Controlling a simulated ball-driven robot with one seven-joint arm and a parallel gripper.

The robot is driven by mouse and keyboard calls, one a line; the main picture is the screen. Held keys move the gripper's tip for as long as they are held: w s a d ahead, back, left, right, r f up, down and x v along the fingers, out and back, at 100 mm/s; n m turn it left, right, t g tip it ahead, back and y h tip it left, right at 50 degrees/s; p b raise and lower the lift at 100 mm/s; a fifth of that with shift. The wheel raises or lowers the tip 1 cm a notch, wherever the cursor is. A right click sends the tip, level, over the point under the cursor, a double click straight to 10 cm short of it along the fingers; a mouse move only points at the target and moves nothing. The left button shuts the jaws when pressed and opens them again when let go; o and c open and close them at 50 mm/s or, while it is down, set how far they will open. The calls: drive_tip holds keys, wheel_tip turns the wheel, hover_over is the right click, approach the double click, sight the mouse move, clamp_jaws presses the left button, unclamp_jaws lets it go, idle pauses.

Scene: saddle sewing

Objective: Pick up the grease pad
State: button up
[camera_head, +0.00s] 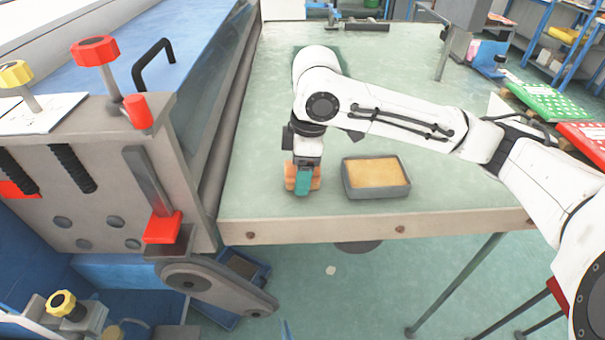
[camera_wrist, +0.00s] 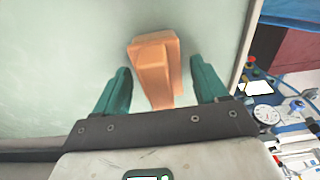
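An orange block with a raised narrow grip, which I take to be the grease pad (camera_wrist: 153,68), sits on the green tabletop near its front edge. It also shows in the head view (camera_head: 290,177), partly hidden behind my gripper. My gripper (camera_wrist: 163,84) points down over it with its two teal fingers spread, one on each side of the block. Gaps show between the fingers and the block in the wrist view. My gripper also shows in the head view (camera_head: 302,182).
A grey tray with a tan filling and a dark rim (camera_head: 376,193) stands just right of my gripper. The table (camera_head: 440,195) is bare around it. A large machine with red knobs (camera_head: 120,160) borders the table on the left.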

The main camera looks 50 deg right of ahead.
drive_tip(key=c, duration=1.1)
drive_tip(key=shift+r, duration=0.55)
wheel_tip(320, 180, up, 3)
drive_tip(key=shift+s+a+f, duration=0.1)
drive_tip(key=shift+s+f, duration=0.05)
drive_tip(key=shift+s+a+r+b, duration=1)
drive_tip(key=shift+s+r+b, duration=0.4)
drive_tip(key=shift+s, duration=0.65)
drive_tip(key=shift+s+a+r+b, duration=1.1)
drive_tip(key=shift+s+r, duration=0.55)
drive_tip(key=shift+s, duration=0.4)
drive_tip(key=shift+s+a+r+b, duration=0.9)
drive_tip(key=shift+s+r+b, duration=0.55)
drive_tip(key=shift+s, duration=0.6)
drive_tip(key=shift+r, duration=0.15)
drive_tip(key=shift+s, duration=0.1)
